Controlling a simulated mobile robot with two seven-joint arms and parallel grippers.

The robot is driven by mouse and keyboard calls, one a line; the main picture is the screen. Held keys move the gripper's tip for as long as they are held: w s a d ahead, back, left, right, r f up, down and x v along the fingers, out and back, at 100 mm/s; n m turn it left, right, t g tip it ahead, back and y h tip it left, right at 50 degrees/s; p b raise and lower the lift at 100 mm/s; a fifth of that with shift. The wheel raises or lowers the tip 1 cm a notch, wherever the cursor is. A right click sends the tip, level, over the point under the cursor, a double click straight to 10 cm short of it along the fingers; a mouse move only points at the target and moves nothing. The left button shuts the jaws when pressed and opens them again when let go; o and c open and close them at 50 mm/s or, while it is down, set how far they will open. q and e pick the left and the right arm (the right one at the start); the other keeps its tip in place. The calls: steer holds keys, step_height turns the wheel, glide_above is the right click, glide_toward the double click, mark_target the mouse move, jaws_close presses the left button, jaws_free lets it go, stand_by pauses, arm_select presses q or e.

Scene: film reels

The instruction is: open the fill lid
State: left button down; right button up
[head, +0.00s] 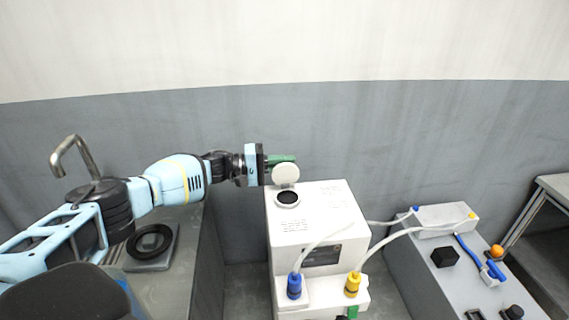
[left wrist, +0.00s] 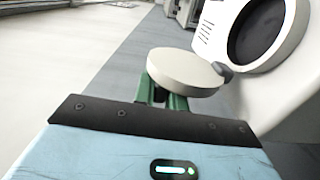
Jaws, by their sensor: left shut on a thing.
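The fill lid (head: 286,176) is a round white disc. It stands raised at the back left of the white machine's top, and the round dark fill opening (head: 288,198) lies uncovered in front of it. My left gripper (head: 283,160) has green fingers and reaches in from the left at the lid's upper edge. In the left wrist view the green fingers (left wrist: 167,98) are shut on the lid (left wrist: 186,70), beside the dark opening (left wrist: 258,32) with its white rim. A small grey hinge piece sits between lid and rim. My right gripper is not in view.
The white machine (head: 325,215) has a blue connector (head: 294,286) and a yellow connector (head: 352,284) with pale hoses on its front. A grey bench at right holds a white box (head: 445,219) and a black cube (head: 445,257). A black reel (head: 150,243) lies at left.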

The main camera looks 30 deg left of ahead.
arm_select(q)
steer(key=c, duration=1.4)
jaws_free()
steer(key=shift+c, duration=0.2)
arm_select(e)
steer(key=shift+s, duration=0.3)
arm_select(q)
steer(key=v, duration=0.8)
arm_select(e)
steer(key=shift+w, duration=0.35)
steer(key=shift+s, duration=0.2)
